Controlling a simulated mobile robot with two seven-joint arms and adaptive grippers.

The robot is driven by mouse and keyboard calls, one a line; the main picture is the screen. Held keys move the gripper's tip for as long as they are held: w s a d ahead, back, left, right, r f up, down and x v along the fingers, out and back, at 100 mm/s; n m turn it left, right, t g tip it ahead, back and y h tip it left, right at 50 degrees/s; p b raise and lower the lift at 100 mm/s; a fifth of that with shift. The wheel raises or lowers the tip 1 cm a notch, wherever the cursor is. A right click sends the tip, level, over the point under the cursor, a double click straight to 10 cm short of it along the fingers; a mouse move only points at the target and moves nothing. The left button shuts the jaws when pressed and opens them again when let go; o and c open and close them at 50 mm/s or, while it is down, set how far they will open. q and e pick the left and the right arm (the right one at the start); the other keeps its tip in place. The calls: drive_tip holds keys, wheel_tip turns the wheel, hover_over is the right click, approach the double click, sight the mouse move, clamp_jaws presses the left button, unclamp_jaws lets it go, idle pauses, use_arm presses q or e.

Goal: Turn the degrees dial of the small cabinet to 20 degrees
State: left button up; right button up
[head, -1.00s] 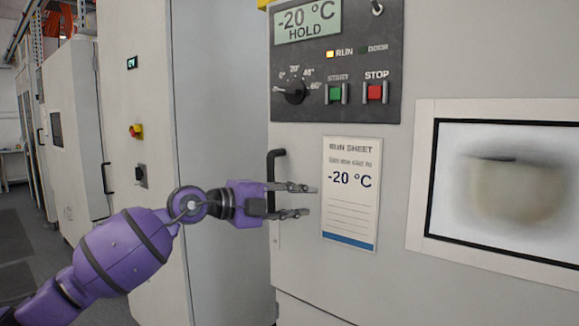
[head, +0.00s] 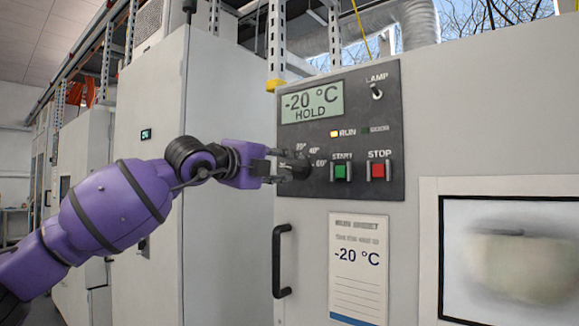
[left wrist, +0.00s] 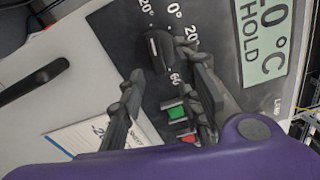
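The degrees dial (head: 299,170) is a black knob on the dark control panel of the small cabinet, left of the START button. In the left wrist view the dial (left wrist: 157,52) shows with 0, 20 and 60 marks around it. Its long grip appears to point towards the 20 mark left of 0, not the one right of 0. My left gripper (head: 281,166) is open at the dial, partly hiding it in the head view. In the left wrist view its fingertips (left wrist: 160,62) are apart, one towards each side of the dial; contact is unclear. My right gripper is not in view.
The green START button (head: 340,172) and red STOP button (head: 378,171) sit right of the dial. The display (head: 312,104) reads -20 °C HOLD. Below are a black door handle (head: 282,262) and a run sheet (head: 358,290) reading -20 °C. A lamp switch (head: 376,91) is above.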

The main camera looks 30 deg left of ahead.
sight(295, 168)
use_arm(q)
drive_tip(key=shift+w+a+r, duration=0.1)
drive_tip(key=shift+w+a, duration=0.2)
drive_tip(key=shift+w, duration=0.05)
drive_tip(key=shift+w+r+p, duration=0.15)
drive_tip(key=shift+w+p, duration=0.15)
drive_tip(key=shift+p, duration=0.15)
drive_tip(key=shift+w, duration=0.3)
drive_tip(key=shift+w+d+f+p, duration=0.1)
drive_tip(key=shift+w+f+p, duration=0.15)
drive_tip(key=shift+w+p, duration=0.4)
drive_tip(key=shift+w, duration=0.1)
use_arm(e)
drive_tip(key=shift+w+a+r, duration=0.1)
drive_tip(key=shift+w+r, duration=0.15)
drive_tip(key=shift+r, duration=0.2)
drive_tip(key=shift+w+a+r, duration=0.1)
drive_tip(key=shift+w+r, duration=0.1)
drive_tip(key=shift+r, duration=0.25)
use_arm(q)
drive_tip(key=shift+f, duration=0.1)
clamp_jaws()
